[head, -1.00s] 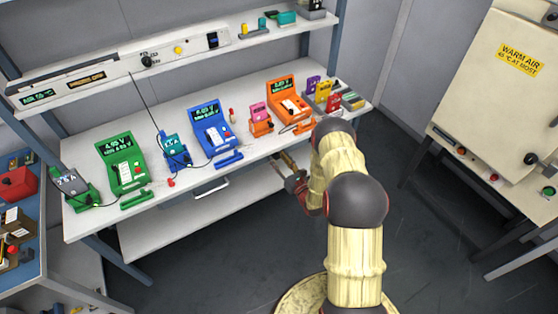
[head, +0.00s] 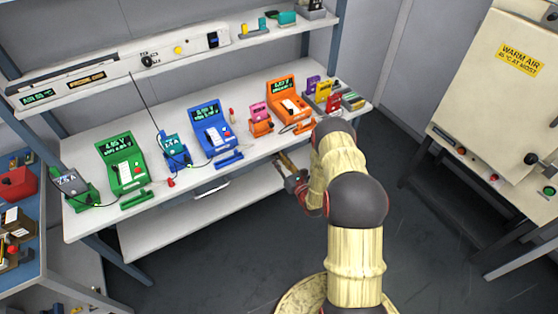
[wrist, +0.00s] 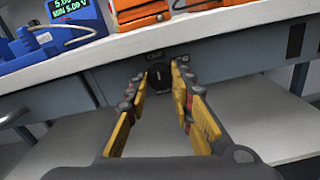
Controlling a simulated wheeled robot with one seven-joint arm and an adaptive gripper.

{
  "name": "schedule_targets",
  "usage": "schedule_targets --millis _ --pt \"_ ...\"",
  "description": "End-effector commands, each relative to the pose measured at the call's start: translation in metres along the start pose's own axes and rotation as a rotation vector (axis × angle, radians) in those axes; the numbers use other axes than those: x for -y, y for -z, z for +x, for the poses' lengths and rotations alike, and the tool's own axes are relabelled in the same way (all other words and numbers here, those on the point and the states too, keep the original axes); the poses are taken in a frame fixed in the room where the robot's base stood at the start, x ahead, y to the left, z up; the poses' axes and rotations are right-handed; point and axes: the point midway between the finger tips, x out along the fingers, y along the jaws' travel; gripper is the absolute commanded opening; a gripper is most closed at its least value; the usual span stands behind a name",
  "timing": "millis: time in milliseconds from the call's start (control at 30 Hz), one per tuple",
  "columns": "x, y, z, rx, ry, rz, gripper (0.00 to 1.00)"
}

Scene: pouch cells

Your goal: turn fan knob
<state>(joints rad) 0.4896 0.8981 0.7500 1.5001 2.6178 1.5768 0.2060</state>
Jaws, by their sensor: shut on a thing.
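A round dark knob (wrist: 159,76) with a pale mark sits on the front face under the bench top in the wrist view. Small labels are above it, too small to read surely. My gripper (wrist: 160,88) has its yellow fingers on both sides of the knob, shut on it. In the head view my gripper (head: 292,178) is low at the bench's front edge, partly hidden by my arm. The knob is not visible there. Another dark knob (head: 147,61) is on the panel of the upper shelf, away from the gripper.
The bench top (head: 190,184) holds green, blue and orange testers with displays. An orange tester (wrist: 140,12) and a blue tester (wrist: 50,40) stand above the gripper. A lower shelf (wrist: 70,145) is below. A warm-air cabinet (head: 490,100) stands at right; the floor between is clear.

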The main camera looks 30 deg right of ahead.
Motion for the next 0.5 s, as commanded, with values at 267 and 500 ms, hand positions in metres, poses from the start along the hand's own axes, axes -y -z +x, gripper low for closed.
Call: schedule_targets --millis 267,500 --pt "0.0004 0.0001 0.0004 0.0 0.0 0.181 0.0" --pt "0.0004 0.0003 0.0003 0.0 0.001 0.407 0.0"
